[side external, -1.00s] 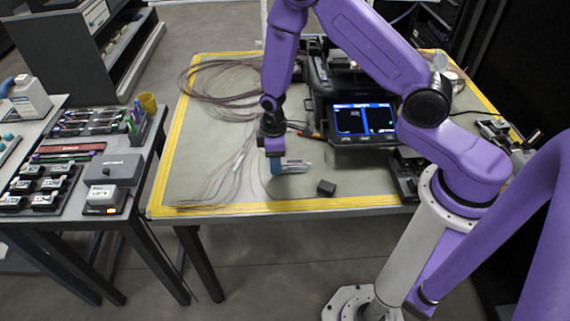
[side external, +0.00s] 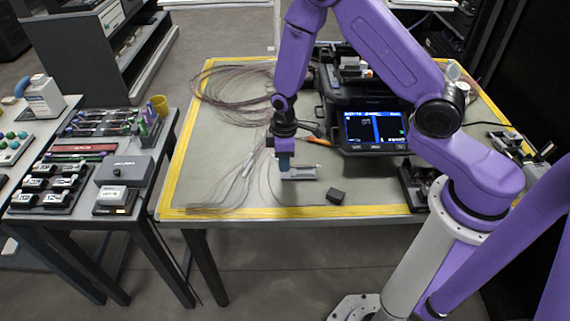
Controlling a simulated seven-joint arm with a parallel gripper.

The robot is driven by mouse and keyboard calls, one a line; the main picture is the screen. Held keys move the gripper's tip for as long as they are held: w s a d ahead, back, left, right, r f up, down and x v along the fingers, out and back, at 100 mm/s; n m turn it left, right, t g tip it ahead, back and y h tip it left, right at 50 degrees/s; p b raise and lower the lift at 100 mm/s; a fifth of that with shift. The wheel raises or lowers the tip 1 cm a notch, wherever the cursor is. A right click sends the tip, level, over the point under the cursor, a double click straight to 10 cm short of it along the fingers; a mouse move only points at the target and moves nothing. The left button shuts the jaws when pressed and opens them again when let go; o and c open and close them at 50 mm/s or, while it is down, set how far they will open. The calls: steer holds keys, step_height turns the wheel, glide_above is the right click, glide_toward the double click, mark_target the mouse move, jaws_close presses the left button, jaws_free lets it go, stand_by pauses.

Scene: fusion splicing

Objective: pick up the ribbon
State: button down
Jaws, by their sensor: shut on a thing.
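My gripper (side external: 284,164) points down over the front middle of the mat, its blue fingertips close together beside a small grey-white block (side external: 300,173). It is shut on what looks like the end of a thin brown fibre ribbon (side external: 264,190), a strand of which curves up from the mat to the fingertips. The held end itself is hidden by the fingers. More loose strands fan out on the mat to the left, below a large coil of fibre (side external: 232,90) at the back left.
A splicer with a lit screen (side external: 375,128) stands right behind my gripper. A small dark block (side external: 336,196) lies near the front edge. An orange-tipped tool (side external: 319,141) lies by the splicer. A side table (side external: 140,213) with trays and boxes stands at the left.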

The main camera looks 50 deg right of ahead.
steer(key=s+d+r, duration=0.2)
steer(key=s+r, duration=0.9)
steer(key=s, duration=0.3)
stand_by(0.4)
steer(key=shift+r, duration=0.1)
stand_by(0.3)
